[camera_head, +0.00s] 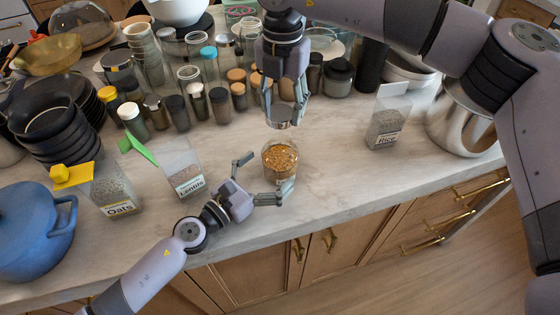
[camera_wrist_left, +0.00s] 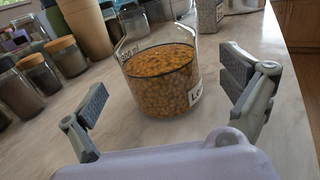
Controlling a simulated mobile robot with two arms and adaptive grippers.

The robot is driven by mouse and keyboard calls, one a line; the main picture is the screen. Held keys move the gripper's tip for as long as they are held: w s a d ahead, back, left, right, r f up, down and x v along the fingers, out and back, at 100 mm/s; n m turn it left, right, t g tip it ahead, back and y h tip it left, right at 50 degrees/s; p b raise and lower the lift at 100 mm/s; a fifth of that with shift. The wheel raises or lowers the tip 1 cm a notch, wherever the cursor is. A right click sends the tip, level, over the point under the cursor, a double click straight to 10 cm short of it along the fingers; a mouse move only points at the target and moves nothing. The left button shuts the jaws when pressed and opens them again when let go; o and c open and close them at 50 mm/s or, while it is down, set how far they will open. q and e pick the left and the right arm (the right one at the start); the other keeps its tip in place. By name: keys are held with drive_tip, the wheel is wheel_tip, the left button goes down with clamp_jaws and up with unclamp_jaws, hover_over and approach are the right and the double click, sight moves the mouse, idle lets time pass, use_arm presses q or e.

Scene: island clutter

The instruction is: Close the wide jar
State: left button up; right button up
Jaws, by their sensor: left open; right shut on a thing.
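The wide jar (camera_head: 280,158) is clear glass, open at the top and filled with golden-brown grains. It stands upright near the counter's front edge. My right gripper (camera_head: 284,108) points down, shut on a round grey lid (camera_head: 280,118) held above the jar's mouth, apart from it. My left gripper (camera_head: 268,176) is open beside the jar, low over the counter. In the left wrist view the jar (camera_wrist_left: 164,85) stands ahead between the open fingers, with gaps on both sides. Part of its label shows there.
A lentils container (camera_head: 183,168) with a green open lid and an oats container (camera_head: 114,190) with a yellow lid stand left. A rice container (camera_head: 386,125) stands right. Several small jars (camera_head: 198,100) crowd the back. The marble counter (camera_head: 340,175) is clear right of the jar.

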use_arm(q)
drive_tip(key=shift+x, duration=2.1)
drive_tip(key=shift+c, duration=0.6)
drive_tip(key=c, duration=1.7)
use_arm(e)
hover_over(282, 139)
drive_tip(key=shift+f, duration=2.45)
drive_tip(key=shift+f, duration=0.9)
drive_tip(key=shift+f, duration=0.55)
